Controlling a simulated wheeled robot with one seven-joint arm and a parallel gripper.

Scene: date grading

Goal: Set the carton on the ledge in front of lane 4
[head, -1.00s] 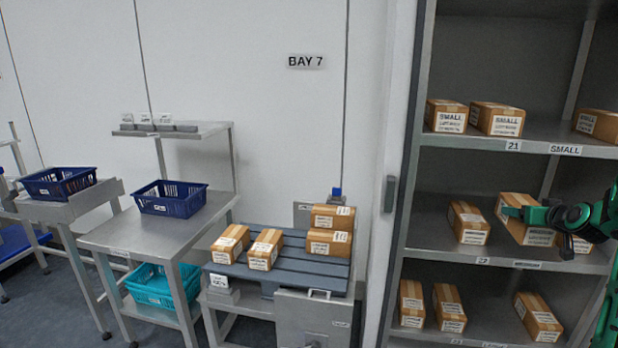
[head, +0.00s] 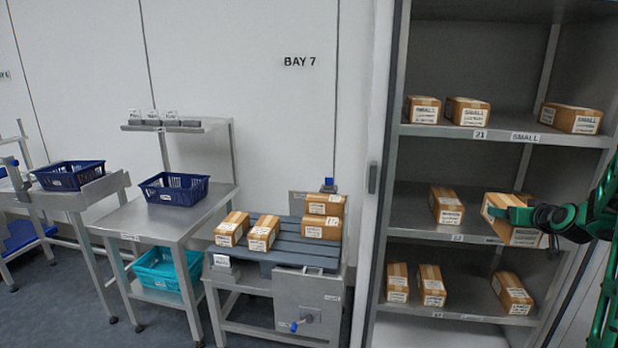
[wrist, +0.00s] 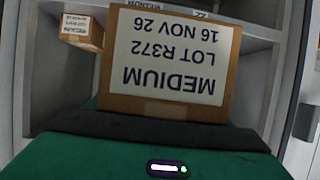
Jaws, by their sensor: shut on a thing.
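My gripper (head: 518,215) is shut on a brown cardboard carton (head: 496,206) at the right side of the rack's middle shelf. The carton's lower end overlaps the shelf's front edge in the head view. In the wrist view the carton (wrist: 168,105) fills the middle, its white label upside down and reading MEDIUM, LOT R372, 16 NOV 26. The dark gripper pad runs along its near edge. I cannot tell whether the carton still touches the shelf. No ledge or lane marked 4 can be read in these frames.
The grey rack (head: 470,235) holds several other cartons, one (head: 447,205) left of mine; it also shows in the wrist view (wrist: 82,30). Left of the rack stand a slatted pallet (head: 285,258) with cartons and a steel table (head: 160,222) with a blue basket (head: 173,190).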

